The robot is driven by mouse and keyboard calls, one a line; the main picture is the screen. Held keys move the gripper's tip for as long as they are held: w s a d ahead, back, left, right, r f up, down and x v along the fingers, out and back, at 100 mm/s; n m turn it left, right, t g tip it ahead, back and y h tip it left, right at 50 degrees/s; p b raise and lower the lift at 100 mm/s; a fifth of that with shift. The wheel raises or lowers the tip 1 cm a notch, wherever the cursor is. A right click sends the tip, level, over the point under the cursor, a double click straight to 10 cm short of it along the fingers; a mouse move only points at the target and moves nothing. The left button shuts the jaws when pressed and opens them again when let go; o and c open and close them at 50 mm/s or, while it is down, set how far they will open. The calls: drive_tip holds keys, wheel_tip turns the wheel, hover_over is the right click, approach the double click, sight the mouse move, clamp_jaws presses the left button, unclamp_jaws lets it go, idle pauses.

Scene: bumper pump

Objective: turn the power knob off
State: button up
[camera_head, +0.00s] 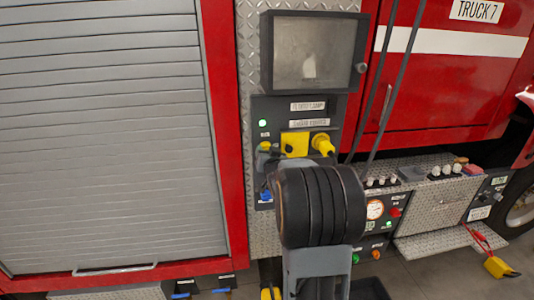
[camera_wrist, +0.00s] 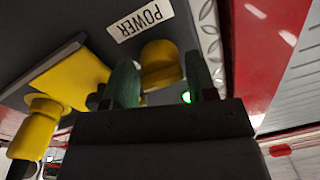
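The yellow power knob (camera_wrist: 161,62) shows in the wrist view beside the POWER label (camera_wrist: 140,19), which appears upside down. My gripper (camera_wrist: 160,66) has its two green fingers apart, one on each side of the knob. A thin gap seems to show by the right finger; firm contact cannot be made out. In the head view the knob (camera_head: 265,146) shows as a small yellow patch on the dark panel (camera_head: 275,105), with my gripper (camera_head: 264,155) at it and my arm hiding the area below. A green light (camera_head: 262,123) glows above; a green light (camera_wrist: 187,97) also shows in the wrist view.
A yellow plate (camera_head: 295,144) and a yellow fitting (camera_head: 322,143) stick out just right of the knob. A blue part (camera_head: 266,196) sits below. A framed screen box (camera_head: 312,52) is above. A grey shutter (camera_head: 100,130) is left, and dark cables (camera_head: 398,75) run at right.

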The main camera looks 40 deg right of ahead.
drive_tip(key=c, duration=0.5)
drive_tip(key=shift+f+b, duration=0.2)
drive_tip(key=shift+b, duration=0.5)
drive_tip(key=n+b, duration=0.2)
drive_tip(key=b, duration=0.1)
drive_tip(key=shift+f+n+b, duration=0.15)
drive_tip(key=shift+n+b, duration=0.15)
drive_tip(key=shift+b, duration=0.05)
drive_tip(key=n+b, duration=0.4)
drive_tip(key=b, duration=0.1)
drive_tip(key=shift+b, duration=0.35)
drive_tip(key=n+b, duration=0.1)
drive_tip(key=n, duration=0.1)
drive_tip(key=n+b, duration=0.3)
drive_tip(key=shift+d+r+n+g, duration=0.1)
drive_tip(key=shift+r+n+g, duration=0.2)
drive_tip(key=shift+g, duration=0.1)
drive_tip(key=shift+r+n+h+b, duration=0.2)
drive_tip(key=shift+n+b, duration=0.45)
drive_tip(key=shift+n, duration=0.55)
drive_tip(key=shift+r+n+h+b, duration=0.2)
drive_tip(key=shift+n+b, duration=0.4)
drive_tip(key=shift+n, duration=0.6)
